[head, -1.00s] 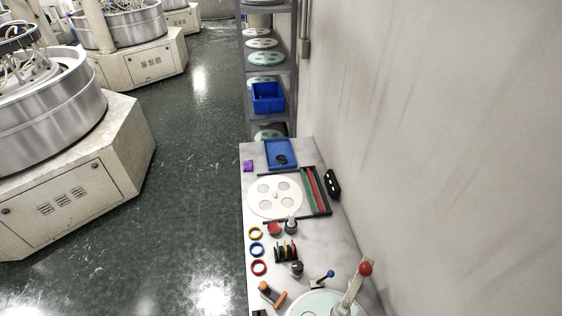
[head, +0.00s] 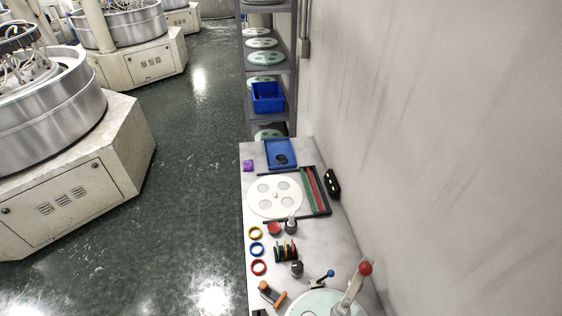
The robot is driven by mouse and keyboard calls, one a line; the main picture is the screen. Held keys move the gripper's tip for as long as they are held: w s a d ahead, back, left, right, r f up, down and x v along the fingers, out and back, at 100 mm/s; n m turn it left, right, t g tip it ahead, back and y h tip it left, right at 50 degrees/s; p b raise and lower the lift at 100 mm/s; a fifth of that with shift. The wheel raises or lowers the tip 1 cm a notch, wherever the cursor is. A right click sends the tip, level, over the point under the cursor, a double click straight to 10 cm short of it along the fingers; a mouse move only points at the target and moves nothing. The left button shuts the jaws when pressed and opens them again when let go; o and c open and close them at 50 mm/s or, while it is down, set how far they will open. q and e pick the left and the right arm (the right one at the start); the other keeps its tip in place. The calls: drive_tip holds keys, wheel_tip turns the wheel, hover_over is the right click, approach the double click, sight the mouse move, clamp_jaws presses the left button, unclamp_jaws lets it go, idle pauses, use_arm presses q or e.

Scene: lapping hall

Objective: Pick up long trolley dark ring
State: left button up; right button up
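A small dark ring (head: 281,159) lies in the blue tray (head: 271,146) at the far end of the long pale-topped trolley (head: 309,241). It is small in the picture, so its fine shape is hard to make out. Neither of my grippers shows in the head view, and nothing covers the ring.
Nearer on the trolley are a white disc with round holes (head: 262,205), a dark rack with red and green strips (head: 312,190), and yellow (head: 251,233), blue (head: 251,250) and red (head: 253,268) rings. A wall (head: 430,130) stands right.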

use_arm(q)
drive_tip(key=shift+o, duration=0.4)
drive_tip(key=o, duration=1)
